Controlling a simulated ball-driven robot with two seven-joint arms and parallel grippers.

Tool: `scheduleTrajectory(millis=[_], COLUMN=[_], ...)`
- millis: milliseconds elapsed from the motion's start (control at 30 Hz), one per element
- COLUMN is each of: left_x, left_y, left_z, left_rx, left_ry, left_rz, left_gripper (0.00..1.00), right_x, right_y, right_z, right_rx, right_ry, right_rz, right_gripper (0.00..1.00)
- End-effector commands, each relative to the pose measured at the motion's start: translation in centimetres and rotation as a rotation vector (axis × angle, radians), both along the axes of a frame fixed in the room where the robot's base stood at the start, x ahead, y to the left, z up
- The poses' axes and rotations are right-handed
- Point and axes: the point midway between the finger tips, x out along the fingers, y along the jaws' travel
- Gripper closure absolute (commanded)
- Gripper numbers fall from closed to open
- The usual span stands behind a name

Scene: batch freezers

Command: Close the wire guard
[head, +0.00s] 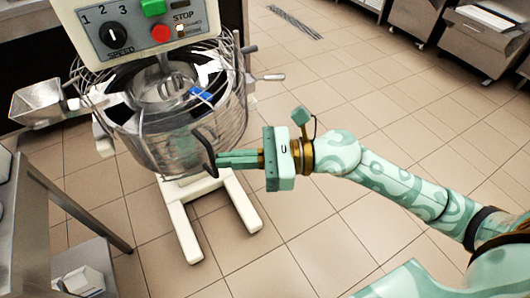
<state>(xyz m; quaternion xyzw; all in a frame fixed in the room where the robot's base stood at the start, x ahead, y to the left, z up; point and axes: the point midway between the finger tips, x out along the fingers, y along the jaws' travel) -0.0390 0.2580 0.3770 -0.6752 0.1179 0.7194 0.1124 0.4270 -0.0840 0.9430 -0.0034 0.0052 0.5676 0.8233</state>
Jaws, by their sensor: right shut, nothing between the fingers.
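The wire guard (229,47) is a cage of thin metal wires around the upper part of the mixer bowl (178,135). I cannot tell from this view whether it is fully closed. My right gripper (218,158) comes in from the right and is shut, with its fingers pointing left. Its fingertips are at the black curved handle (206,152) on the right front of the bowl; I cannot tell whether they touch it. Nothing is between the fingers. My left gripper is not in view.
The mixer's control panel (130,30) has a speed dial, a green button and a red stop button. A metal chute (38,102) sticks out left. A steel table (75,205) stands at the lower left. The tiled floor to the right is mostly free.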

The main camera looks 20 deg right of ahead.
Motion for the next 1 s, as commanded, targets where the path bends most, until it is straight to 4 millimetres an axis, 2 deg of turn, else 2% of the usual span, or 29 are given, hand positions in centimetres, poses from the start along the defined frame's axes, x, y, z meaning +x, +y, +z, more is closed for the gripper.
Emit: scheduleTrajectory(millis=[33, 200, 300, 433, 600, 800, 1000], left_x=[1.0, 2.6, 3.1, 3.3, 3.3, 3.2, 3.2], left_y=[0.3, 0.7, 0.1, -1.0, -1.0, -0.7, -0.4], left_z=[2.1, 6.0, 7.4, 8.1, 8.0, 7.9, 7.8], left_rx=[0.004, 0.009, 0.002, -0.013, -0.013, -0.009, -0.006], left_ry=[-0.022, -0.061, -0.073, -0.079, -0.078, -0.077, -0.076], left_rz=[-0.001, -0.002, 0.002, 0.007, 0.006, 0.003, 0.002], left_gripper=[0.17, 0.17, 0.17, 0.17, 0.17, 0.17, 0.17], right_x=[0.3, 2.3, 3.7, 5.6, 7.6, 9.1, 9.7], right_y=[1.1, 4.8, 6.8, 8.8, 10.8, 12.1, 12.5], right_z=[1.7, 1.8, 1.4, 0.7, 0.2, 0.1, 0.1], right_rx=[0.004, 0.004, 0.003, 0.003, 0.0, 0.0, 0.0], right_ry=[-0.01, -0.009, -0.008, -0.004, -0.002, -0.003, -0.002], right_rz=[-0.034, -0.177, -0.258, -0.291, -0.289, -0.288, -0.288], right_gripper=[1.0, 1.0, 1.0, 1.0, 1.0, 1.0, 1.0])
